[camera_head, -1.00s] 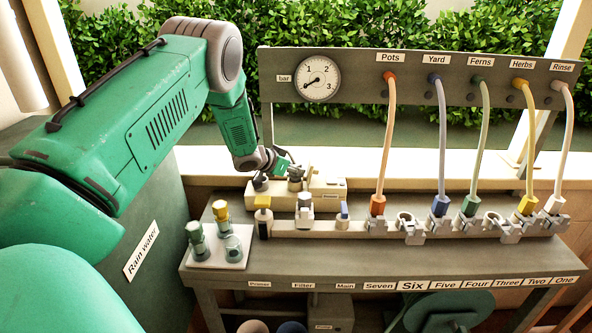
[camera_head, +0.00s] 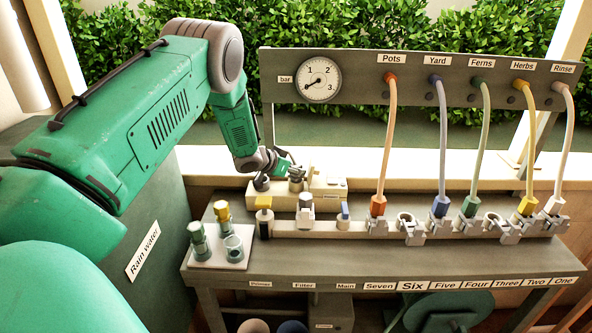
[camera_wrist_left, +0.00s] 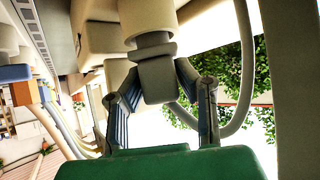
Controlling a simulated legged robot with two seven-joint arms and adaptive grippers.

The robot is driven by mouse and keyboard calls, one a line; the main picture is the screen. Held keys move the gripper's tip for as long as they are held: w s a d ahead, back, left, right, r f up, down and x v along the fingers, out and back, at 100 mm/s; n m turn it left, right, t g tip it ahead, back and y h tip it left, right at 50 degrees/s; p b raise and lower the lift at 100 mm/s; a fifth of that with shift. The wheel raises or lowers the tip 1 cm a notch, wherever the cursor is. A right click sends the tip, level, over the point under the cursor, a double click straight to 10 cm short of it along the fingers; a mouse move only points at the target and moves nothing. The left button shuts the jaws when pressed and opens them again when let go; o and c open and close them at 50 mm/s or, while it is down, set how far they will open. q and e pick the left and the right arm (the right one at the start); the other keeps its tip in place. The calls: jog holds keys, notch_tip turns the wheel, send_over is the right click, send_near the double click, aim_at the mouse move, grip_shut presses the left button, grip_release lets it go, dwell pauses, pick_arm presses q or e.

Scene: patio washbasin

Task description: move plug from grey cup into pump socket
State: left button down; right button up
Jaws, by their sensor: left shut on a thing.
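My left gripper (camera_head: 278,174) is at the left end of the beige pump box (camera_head: 328,190), behind the bench's valve rail. In the left wrist view, the gripper (camera_wrist_left: 160,78) is shut on a grey plug (camera_wrist_left: 157,82), one finger on each side. The plug lines up with a pale cylindrical part with a grey collar (camera_wrist_left: 150,50); I cannot tell how deep it sits. The plug is mostly hidden in the head view. The grey cup (camera_head: 234,248) stands on the pale tray at the bench's left end and looks empty. My right gripper is not in view.
The tray (camera_head: 208,262) also holds cups with a green-grey plug (camera_head: 196,232) and a yellow-topped plug (camera_head: 222,212). The rail (camera_head: 330,228) carries a yellow valve (camera_head: 263,204), other valves and several coloured hoses rising to the back panel (camera_head: 440,64).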

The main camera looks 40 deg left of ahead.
pick_arm(q)
jog(key=shift+f+b, duration=0.35)
jog(key=shift+f, duration=0.1)
dwell(0.3)
jog(key=c, duration=1.5)
grip_release()
jog(key=shift+s, duration=0.1)
jog(key=p+v, duration=0.4)
jog(key=shift+s+r, duration=0.2)
jog(key=shift+r, duration=0.1)
jog(key=p+v, duration=0.5)
jog(key=v, duration=0.1)
jog(key=shift+s, duration=0.15)
jog(key=shift+f, duration=0.15)
